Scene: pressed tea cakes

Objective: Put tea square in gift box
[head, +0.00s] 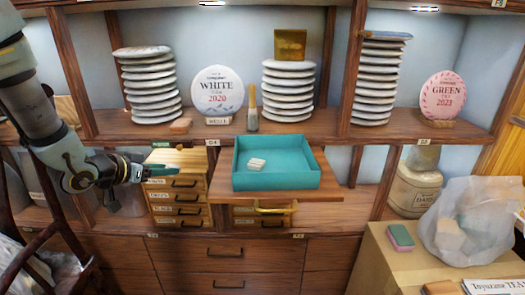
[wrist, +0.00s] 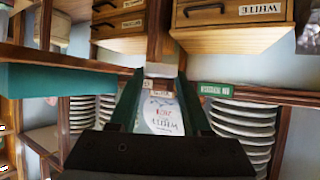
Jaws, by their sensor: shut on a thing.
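The gift box is an open teal box (head: 240,182) on a wooden board in the middle of the head view; its side also shows at the left of the wrist view (wrist: 60,85). Pale white squares (head: 257,163) lie on its floor towards the left. My gripper (head: 182,171) is left of the box, in front of the small drawers and apart from the box. In the wrist view its green fingers are shut on a small pale block (wrist: 160,70), the tea square, at their tips. In the head view the held square is not clear.
Small wooden drawers (head: 180,184) stand behind my gripper. The shelf above holds stacks of pale discs (head: 288,91), a WHITE 2020 disc (head: 217,91) and a brush (head: 252,108). A plastic bag (head: 474,222) and a pink-green block (head: 401,236) are on the right counter.

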